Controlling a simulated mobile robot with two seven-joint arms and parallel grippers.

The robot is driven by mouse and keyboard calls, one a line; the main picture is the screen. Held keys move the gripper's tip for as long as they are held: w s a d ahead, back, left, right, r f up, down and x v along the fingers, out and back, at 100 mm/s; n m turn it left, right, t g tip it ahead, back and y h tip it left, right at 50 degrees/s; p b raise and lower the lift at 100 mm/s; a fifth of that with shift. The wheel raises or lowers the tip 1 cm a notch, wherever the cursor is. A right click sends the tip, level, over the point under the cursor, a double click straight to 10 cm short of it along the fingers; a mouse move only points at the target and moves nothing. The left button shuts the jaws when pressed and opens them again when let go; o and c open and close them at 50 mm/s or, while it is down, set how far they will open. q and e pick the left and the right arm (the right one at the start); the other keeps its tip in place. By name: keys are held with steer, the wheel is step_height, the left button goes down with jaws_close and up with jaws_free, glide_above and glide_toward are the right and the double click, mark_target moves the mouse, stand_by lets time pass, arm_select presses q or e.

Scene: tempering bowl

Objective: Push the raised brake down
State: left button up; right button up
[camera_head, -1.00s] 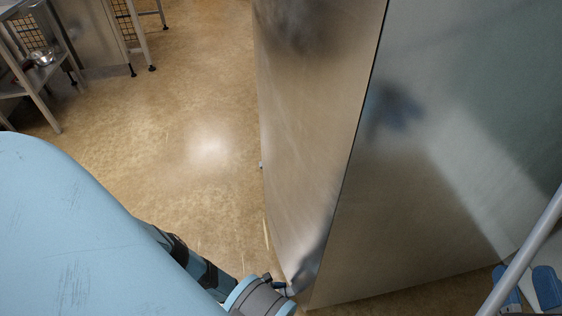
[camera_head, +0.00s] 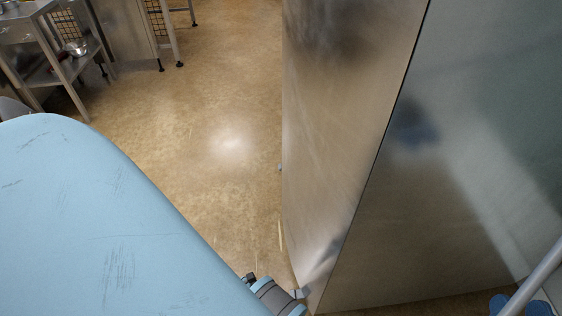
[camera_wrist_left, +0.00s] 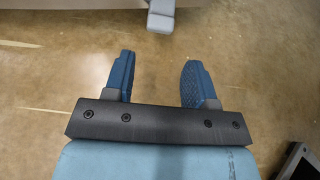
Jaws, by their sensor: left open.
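In the left wrist view a short grey pedal-like piece, which looks like the brake (camera_wrist_left: 160,15), sticks out from a grey edge at the top. My right gripper is not recognisable.
A tall metal cabinet (camera_head: 340,120) fills the middle right. A pale bar (camera_head: 540,275) and two small unclear blue shapes (camera_head: 540,308) show at the bottom right. A metal shelf with a bowl (camera_head: 76,47) stands at the back left. The floor (camera_head: 220,110) between is clear.

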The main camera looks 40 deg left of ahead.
arm_select(q)
steer(key=v, duration=0.4)
steer(key=shift+s+a+r+p, duration=0.1)
steer(key=shift+s+a+p, duration=0.1)
steer(key=shift+s+p, duration=0.15)
arm_select(e)
steer(key=shift+s+a+f+m, duration=0.2)
steer(key=shift+s+f+m, duration=0.1)
steer(key=shift+s+m, duration=0.2)
